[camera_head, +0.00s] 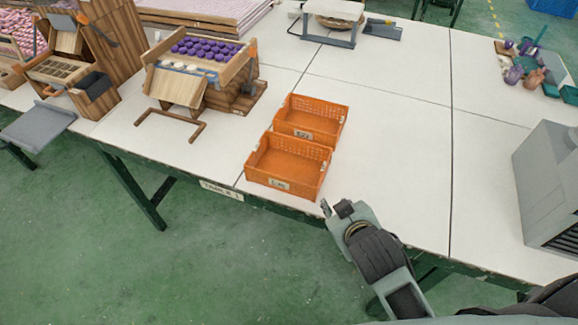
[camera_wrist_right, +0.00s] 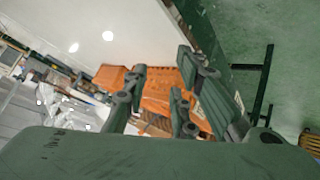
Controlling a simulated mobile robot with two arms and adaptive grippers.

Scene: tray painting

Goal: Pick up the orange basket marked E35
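Two orange baskets stand one behind the other on the white table in the head view. The front basket (camera_head: 288,160) is near the table's front edge; its small label is hard to read. The back basket (camera_head: 311,117) also has a label, too small to read surely. Both look empty. My right gripper (camera_head: 335,208) is just right of and in front of the front basket, apart from it, at the table edge. In the right wrist view my right gripper (camera_wrist_right: 163,68) has its fingers spread and empty, with orange basket walls (camera_wrist_right: 156,92) beyond them. My left gripper is not in view.
The white table (camera_head: 385,150) is clear right of the baskets. A wooden stand with purple balls (camera_head: 205,48) is at back left. A grey metal box (camera_head: 550,185) stands at the right. Small pots and tools (camera_head: 515,72) lie at far right.

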